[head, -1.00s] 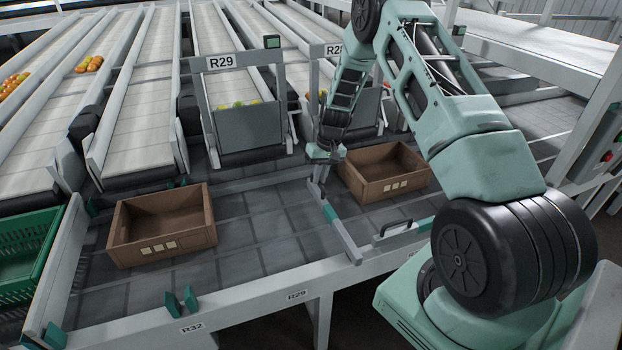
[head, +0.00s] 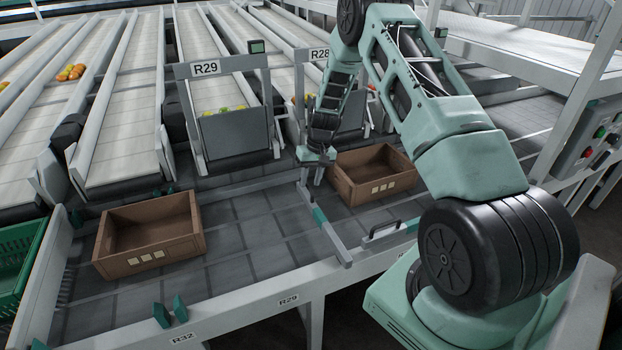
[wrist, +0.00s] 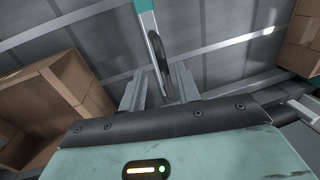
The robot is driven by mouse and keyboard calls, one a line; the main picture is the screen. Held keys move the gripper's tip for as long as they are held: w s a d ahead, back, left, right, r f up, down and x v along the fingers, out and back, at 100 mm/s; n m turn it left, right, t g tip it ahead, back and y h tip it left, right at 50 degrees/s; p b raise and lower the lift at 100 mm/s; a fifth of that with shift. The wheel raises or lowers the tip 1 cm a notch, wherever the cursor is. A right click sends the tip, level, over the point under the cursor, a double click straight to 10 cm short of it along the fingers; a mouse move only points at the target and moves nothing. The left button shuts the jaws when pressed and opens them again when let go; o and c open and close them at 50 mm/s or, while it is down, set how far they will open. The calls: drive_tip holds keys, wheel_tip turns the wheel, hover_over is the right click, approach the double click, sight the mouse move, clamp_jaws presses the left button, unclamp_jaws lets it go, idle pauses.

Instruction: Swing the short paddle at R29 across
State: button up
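The short paddle is a grey bar with a teal band (head: 322,219), lying over the dark belt from beneath my gripper toward the front rail, left of the right-hand crate. My gripper (head: 316,160) points down at the bar's far end. In the wrist view its two grey fingers (wrist: 160,82) stand apart, with the paddle's dark upright handle (wrist: 160,55) showing in line with the gap. I cannot tell whether a finger touches the handle. The R29 sign (head: 206,68) hangs over a chute behind; an R29 label (head: 289,300) is on the front rail.
Brown crates sit on the belt left (head: 150,256) and right (head: 380,188) of the paddle. Another bar with a dark handle (head: 383,229) lies near the front rail. Teal stubs (head: 171,312) stand by the R32 label. Belt between the left crate and the paddle is clear.

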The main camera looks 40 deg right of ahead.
drive_tip(key=s+d+r, duration=0.1)
drive_tip(key=d+r, duration=0.2)
drive_tip(key=r, duration=1.4)
drive_tip(key=shift+d, duration=0.1)
drive_tip(key=s+a+r+n+p, duration=0.15)
drive_tip(key=s+a+r, duration=0.25)
drive_tip(key=a, duration=0.7)
drive_tip(key=s+a+r+n+g+p, duration=0.1)
drive_tip(key=s+a+r+n, duration=0.25)
drive_tip(key=a, duration=0.75)
drive_tip(key=s+a+r+n+p, duration=0.15)
drive_tip(key=s+a+r, duration=0.25)
drive_tip(key=a, duration=0.6)
drive_tip(key=s+a+r+n+p, duration=0.1)
drive_tip(key=s+a, duration=0.3)
drive_tip(key=s, duration=0.6)
drive_tip(key=s+a+r+n+h+p, duration=0.1)
drive_tip(key=s+a+n, duration=0.3)
drive_tip(key=s, duration=0.7)
drive_tip(key=shift+s+a+r+p, duration=0.2)
drive_tip(key=shift+r+p, duration=0.2)
drive_tip(key=shift+p, duration=0.15)
drive_tip(key=shift+d, duration=0.2)
